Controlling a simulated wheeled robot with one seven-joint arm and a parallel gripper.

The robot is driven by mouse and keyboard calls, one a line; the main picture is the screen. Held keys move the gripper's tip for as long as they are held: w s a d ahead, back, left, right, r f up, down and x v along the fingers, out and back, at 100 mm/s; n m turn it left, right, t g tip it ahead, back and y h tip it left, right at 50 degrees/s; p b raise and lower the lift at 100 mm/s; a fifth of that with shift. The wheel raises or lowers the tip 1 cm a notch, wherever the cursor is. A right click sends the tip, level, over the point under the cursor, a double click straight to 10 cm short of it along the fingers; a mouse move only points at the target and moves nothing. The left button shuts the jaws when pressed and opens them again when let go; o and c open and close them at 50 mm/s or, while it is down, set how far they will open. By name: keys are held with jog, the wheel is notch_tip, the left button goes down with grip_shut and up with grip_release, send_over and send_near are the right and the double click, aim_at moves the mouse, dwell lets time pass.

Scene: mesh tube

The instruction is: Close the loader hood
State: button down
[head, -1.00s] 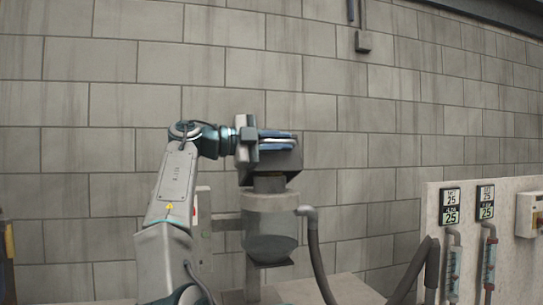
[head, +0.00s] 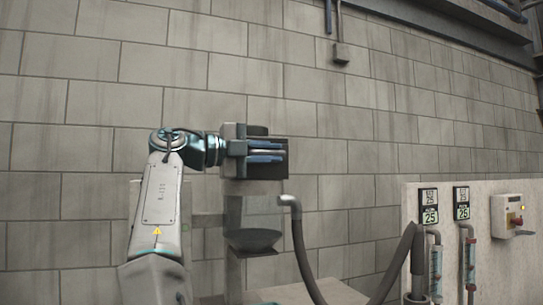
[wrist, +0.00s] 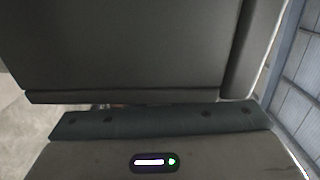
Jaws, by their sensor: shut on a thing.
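The loader stands near the middle of the head view, with a see-through grey vessel (head: 252,217) below and a dark box-like hood (head: 283,174) on top. My gripper (head: 268,152) reaches in from the left at the hood's height. Its blue fingers lie across the hood with a pale strip between them, shut on a part of the hood. The exact contact is hidden. In the wrist view a broad dark panel of the hood (wrist: 125,45) fills the top, with a rim along its lower edge. I cannot tell the hood's exact angle.
A grey hose (head: 300,245) curves down from the vessel's right side. To the right stands a pale panel (head: 485,260) with two displays, tubes and a switch box (head: 513,214). A block wall (head: 420,125) is behind. The space above the loader is clear.

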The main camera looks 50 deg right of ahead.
jog(key=shift+d+f, duration=0.1)
jog(key=shift+f, duration=0.25)
jog(key=c, duration=1.4)
grip_release()
jog(key=shift+r, duration=0.1)
jog(key=shift+w+a, duration=0.1)
jog(key=shift+a, duration=0.1)
jog(key=p+v, duration=0.2)
jog(key=v, duration=1.1)
jog(key=shift+a, duration=0.2)
jog(key=shift+w+r, duration=0.1)
